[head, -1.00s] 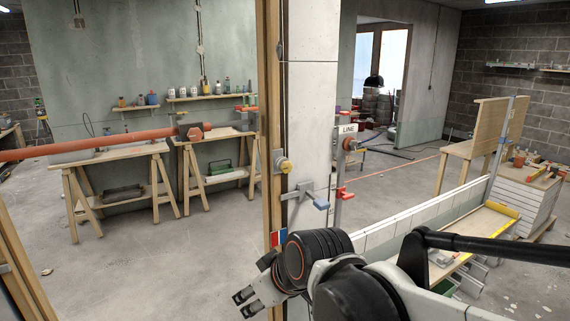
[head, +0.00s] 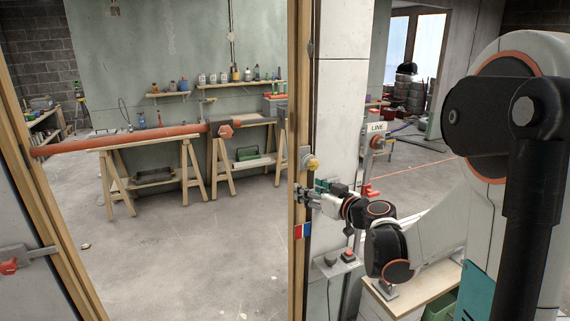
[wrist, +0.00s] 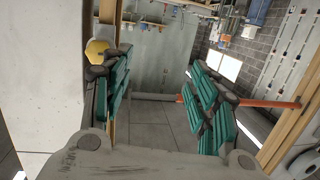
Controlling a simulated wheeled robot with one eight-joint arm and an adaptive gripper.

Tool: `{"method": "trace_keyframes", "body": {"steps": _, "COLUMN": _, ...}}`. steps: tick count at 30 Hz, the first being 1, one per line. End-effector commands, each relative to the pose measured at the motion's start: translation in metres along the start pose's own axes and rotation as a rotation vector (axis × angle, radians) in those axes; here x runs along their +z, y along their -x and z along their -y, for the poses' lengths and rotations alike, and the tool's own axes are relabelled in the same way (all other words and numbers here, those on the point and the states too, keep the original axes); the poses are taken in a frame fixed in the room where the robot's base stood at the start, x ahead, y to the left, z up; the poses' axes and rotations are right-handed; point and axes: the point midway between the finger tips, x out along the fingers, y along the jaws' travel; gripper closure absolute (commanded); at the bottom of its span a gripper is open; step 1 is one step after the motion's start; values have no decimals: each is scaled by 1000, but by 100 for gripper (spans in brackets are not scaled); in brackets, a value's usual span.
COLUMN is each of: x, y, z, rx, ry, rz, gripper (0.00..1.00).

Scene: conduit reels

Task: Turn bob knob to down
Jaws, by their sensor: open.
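A yellow knob (head: 312,163) sits on a small grey plate on the wooden post, just above my gripper in the head view. No label naming it bob is readable. In the wrist view the yellow knob (wrist: 97,50) shows at the upper left, just outside the left finger and partly behind it, not between the fingers. My gripper (head: 302,193) is open and empty beside the post, below the knob. In the wrist view its teal-padded fingers (wrist: 160,88) are spread wide. Whether a finger touches the knob or post cannot be told.
A red-and-blue plate (head: 302,231) is on the post below my gripper. A LINE sign (head: 377,127) stands to the right, with a red lever (head: 371,192) below it. The floor between is clear.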

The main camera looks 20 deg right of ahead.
Motion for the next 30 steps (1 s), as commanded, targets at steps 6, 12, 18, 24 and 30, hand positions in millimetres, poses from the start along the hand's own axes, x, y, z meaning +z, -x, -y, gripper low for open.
{"method": "trace_keyframes", "body": {"steps": 6, "x": -9, "y": 12, "z": -72, "rx": 109, "ry": -99, "rz": -149, "gripper": 45}}
{"method": "trace_keyframes", "body": {"steps": 12, "x": -11, "y": 5, "z": -82, "rx": 122, "ry": -112, "rz": -171, "gripper": 45}}
{"method": "trace_keyframes", "body": {"steps": 18, "x": -16, "y": -28, "z": -84, "rx": 119, "ry": -112, "rz": -169, "gripper": 45}}
{"method": "trace_keyframes", "body": {"steps": 24, "x": -22, "y": -67, "z": -90, "rx": 120, "ry": -112, "rz": -169, "gripper": 45}}
{"method": "trace_keyframes", "body": {"steps": 30, "x": -28, "y": -100, "z": -94, "rx": 121, "ry": -112, "rz": -169, "gripper": 45}}
